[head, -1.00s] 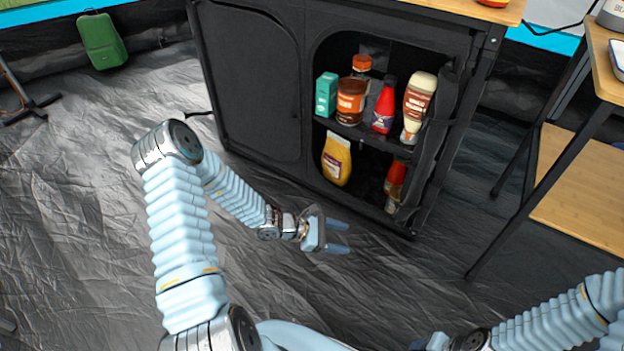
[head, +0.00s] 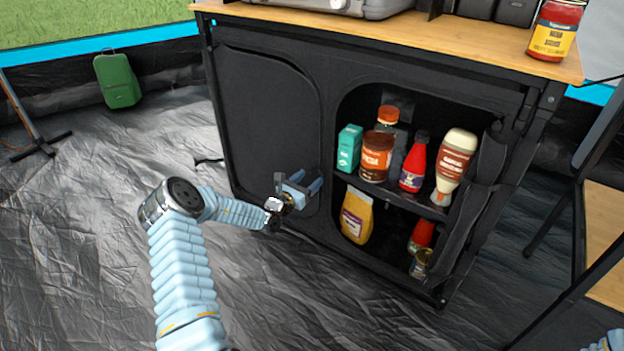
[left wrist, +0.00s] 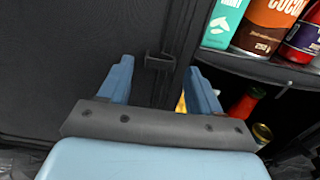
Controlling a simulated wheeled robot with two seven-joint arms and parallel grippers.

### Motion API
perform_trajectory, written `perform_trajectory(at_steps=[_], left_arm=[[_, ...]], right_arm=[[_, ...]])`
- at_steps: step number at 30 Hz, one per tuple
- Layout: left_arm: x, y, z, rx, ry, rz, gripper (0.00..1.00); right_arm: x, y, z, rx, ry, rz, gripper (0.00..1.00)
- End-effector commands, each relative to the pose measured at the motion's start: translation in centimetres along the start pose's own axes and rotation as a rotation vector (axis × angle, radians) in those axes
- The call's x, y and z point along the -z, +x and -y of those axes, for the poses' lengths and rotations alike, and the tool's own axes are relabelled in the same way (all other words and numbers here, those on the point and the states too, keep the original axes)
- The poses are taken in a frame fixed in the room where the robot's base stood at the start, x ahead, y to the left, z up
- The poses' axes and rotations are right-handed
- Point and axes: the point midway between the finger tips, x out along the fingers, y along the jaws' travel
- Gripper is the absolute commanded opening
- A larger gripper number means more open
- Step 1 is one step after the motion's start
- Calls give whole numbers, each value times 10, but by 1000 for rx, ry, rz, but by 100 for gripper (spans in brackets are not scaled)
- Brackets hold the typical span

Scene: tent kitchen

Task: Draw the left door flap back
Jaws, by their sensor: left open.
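The left door flap (head: 268,115) is a dark fabric panel covering the left half of the black cabinet. It hangs closed. My left gripper (head: 309,181) is open at the flap's lower right edge, beside the open right compartment. In the left wrist view, a small dark pull tab (left wrist: 158,62) sticks out near the flap's (left wrist: 70,60) edge, between the two open fingers. I cannot tell whether the fingers touch it. My right gripper is out of view.
The right compartment is open, with its flap (head: 478,195) drawn to the right side. Its shelves hold several bottles, jars and a teal box (head: 349,148). A wooden top (head: 400,37) covers the cabinet. A green suitcase (head: 117,80) stands back left. The left floor is mostly clear.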

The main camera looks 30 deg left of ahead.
Motion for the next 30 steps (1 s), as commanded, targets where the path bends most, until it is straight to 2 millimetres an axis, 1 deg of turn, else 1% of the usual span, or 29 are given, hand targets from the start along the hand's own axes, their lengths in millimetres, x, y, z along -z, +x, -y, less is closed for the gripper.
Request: perform_trajectory(at_steps=[1, 3, 6, 15, 17, 27, 28, 30], left_arm=[[2, 8, 0, 1, 0, 0, 64], [1, 16, 0, 1, 0, 0, 64], [1, 22, 0, 1, 0, -1, 64], [0, 25, 0, 1, 0, -2, 64], [0, 25, 0, 1, 0, -2, 56], [1, 25, 1, 2, 0, -2, 4], [1, 25, 1, 3, 0, -2, 0], [1, 25, 1, 3, 0, -2, 0]], right_arm=[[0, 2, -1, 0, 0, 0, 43], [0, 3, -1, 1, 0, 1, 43], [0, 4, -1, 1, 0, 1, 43], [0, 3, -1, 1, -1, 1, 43], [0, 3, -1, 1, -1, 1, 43], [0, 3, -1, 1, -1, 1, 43], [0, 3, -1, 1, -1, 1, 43], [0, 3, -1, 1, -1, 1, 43]])
